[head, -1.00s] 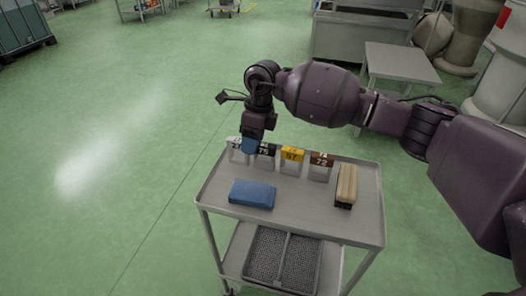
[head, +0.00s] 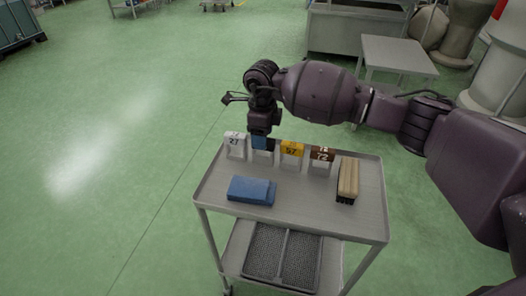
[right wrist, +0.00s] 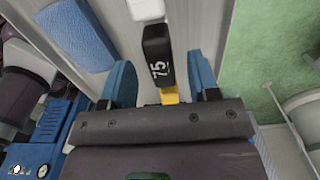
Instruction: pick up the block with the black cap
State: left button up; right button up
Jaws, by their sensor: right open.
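The block with the black cap (head: 270,146) stands in a row on the cart, a light body under its cap. In the head view my right gripper (head: 261,141) covers part of that cap. In the right wrist view the black cap (right wrist: 158,58), marked 75, lies between the two blue fingers of my open right gripper (right wrist: 161,76), with a gap on each side. I cannot tell how far down the fingers reach beside it. My left gripper is not in view.
The white-capped block 27 (head: 235,142) stands left of it; the yellow-capped 57 (head: 291,149) and brown-capped 72 (head: 322,154) stand right. A blue sponge-like block (head: 251,190) and a brush (head: 348,178) lie on the cart top (head: 300,210), whose front middle is clear.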

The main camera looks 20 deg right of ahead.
aim_at(264, 157)
notch_tip(264, 157, down, 4)
jog(key=shift+d+f+b, duration=0.1)
jog(key=shift+f+b, duration=0.05)
jog(key=shift+b, duration=0.15)
jog(key=shift+r, duration=0.2)
grip_shut()
